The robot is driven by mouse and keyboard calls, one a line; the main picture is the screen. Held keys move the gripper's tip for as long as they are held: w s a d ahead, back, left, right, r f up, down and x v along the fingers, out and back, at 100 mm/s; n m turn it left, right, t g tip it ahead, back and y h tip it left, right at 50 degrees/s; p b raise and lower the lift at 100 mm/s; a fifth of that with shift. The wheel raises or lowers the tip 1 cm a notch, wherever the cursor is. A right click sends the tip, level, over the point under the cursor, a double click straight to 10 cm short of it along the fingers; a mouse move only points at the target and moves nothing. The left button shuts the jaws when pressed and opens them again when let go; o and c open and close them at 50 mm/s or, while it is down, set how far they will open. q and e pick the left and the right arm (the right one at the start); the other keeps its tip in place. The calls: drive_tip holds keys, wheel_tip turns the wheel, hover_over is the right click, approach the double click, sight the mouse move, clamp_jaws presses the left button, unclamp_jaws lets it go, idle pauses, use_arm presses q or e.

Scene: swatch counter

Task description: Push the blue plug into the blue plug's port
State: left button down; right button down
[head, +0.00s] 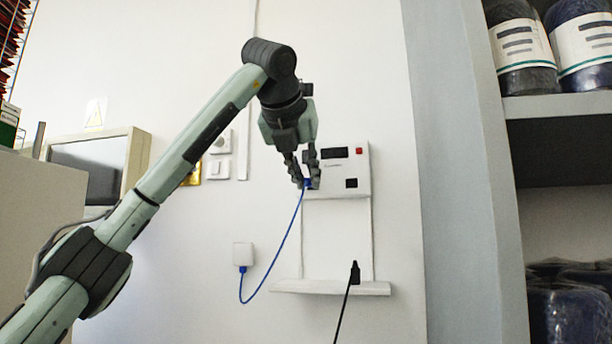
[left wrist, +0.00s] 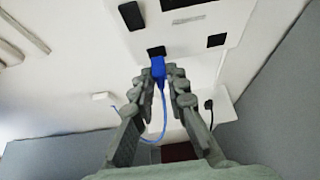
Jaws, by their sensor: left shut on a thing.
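My left gripper (head: 307,184) is shut on the blue plug (head: 308,183) at the lower left of the white wall unit (head: 362,167). In the left wrist view the blue plug (left wrist: 158,67) sits between the fingertips (left wrist: 168,75), its front end at the lower edge of a dark square port (left wrist: 156,51). I cannot tell whether its tip is inside. A second dark port (head: 351,182) is to the right, apart from the plug; it also shows in the left wrist view (left wrist: 216,40). A blue cable (head: 292,233) hangs from the plug. My right gripper is not in view.
The blue cable runs to a white wall box (head: 243,254). A black plug (head: 355,272) with a black cable stands at a small white ledge (head: 318,287) below the unit. Shelves (head: 555,107) stand at the right. The wall between unit and ledge is clear.

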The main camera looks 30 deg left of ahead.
use_arm(q)
drive_tip(key=shift+w+a, duration=0.15)
drive_tip(key=shift+w, duration=0.45)
idle(0.6)
drive_tip(key=c, duration=1.4)
unclamp_jaws()
drive_tip(key=shift+c, duration=0.2)
drive_tip(key=v, duration=1.2)
